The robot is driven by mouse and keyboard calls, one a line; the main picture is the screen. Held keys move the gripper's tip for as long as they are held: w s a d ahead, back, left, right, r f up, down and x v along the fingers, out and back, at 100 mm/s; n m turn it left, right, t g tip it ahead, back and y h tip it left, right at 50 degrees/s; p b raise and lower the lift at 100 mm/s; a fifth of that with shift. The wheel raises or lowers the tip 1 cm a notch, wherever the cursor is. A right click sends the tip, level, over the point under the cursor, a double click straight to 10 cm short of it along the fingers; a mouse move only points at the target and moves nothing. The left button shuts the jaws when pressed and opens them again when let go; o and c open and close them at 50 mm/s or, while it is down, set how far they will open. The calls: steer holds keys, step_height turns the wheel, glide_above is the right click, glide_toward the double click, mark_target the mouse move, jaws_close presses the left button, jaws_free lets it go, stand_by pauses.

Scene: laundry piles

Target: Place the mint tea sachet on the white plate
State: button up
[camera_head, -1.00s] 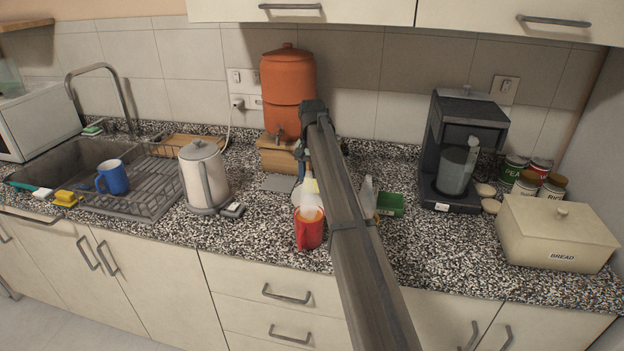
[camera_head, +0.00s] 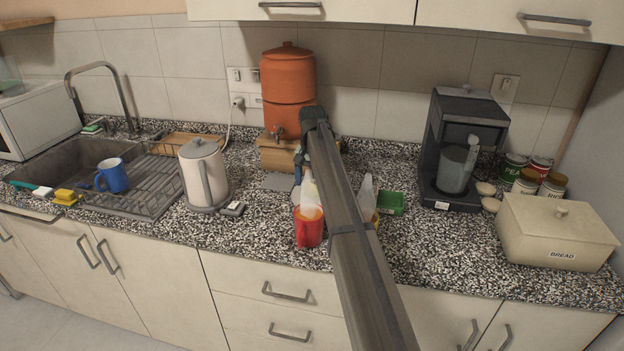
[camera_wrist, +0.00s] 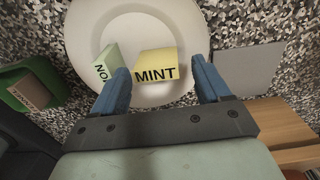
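The mint tea sachet (camera_wrist: 157,66) is a small yellow packet labelled MINT, in the wrist view. It appears over the white plate (camera_wrist: 88,28); I cannot tell whether it touches the plate. My gripper (camera_wrist: 161,82) has its two blue fingers apart on either side of the sachet, with a gap at the right finger. A pale green packet (camera_wrist: 105,65), its label partly hidden, lies on the plate beside the left finger. In the head view my arm hides most of the plate and the fingers.
A green box (camera_head: 391,203) is to the right. A grey flat tile (camera_wrist: 248,69) and a wooden stand (camera_wrist: 285,125) are close by. The kettle (camera_head: 203,175) stands left, the coffee machine (camera_head: 462,150) right.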

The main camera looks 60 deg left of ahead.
mark_target(312, 182)
step_height(312, 182, up, 13)
steer(key=shift+f, duration=0.15)
stand_by(0.7)
stand_by(0.4)
